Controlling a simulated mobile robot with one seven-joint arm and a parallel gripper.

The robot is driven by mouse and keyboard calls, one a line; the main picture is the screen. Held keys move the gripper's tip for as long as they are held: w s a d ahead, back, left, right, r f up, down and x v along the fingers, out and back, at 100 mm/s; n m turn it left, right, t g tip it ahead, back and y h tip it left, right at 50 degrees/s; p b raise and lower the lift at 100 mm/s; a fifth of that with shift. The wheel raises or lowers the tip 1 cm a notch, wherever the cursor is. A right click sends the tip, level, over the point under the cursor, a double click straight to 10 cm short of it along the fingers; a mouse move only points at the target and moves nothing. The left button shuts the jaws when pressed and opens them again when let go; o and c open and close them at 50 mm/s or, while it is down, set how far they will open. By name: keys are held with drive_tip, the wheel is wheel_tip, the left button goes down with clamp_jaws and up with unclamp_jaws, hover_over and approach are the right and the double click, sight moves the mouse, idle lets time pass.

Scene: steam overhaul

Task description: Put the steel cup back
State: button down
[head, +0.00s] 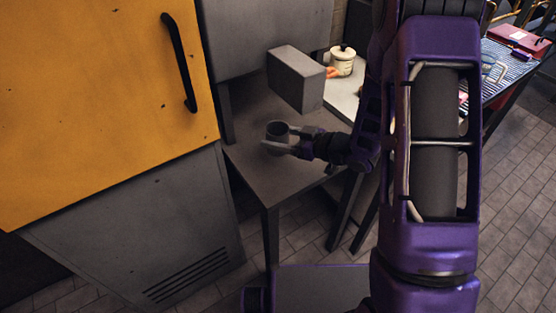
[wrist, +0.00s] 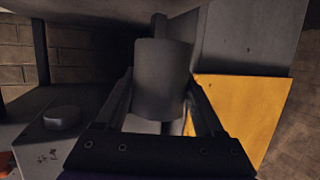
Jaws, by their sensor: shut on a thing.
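The steel cup (head: 277,131) is a dark grey cylinder in the head view, upright at or just above the grey table (head: 255,158). My gripper (head: 292,140) reaches in from the right and is shut on the cup, one finger on each side. In the wrist view the cup (wrist: 162,78) stands between the two fingers (wrist: 160,105) and fills the middle of the picture. Its underside and any gap to the table cannot be made out.
A grey box-like block (head: 296,80) stands on the table behind the cup. A cream lidded pot (head: 342,60) stands farther back. A yellow cabinet door (head: 100,100) with a black handle (head: 179,62) is at left. A rack with a red box (head: 520,40) is at far right.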

wheel_tip(320, 180, down, 7)
drive_tip(key=shift+f+b, duration=0.2)
drive_tip(key=shift+b, duration=0.35)
drive_tip(key=shift+f, duration=0.15)
unclamp_jaws()
drive_tip(key=shift+r, duration=0.3)
drive_tip(key=p+v, duration=0.1)
drive_tip(key=v, duration=1.1)
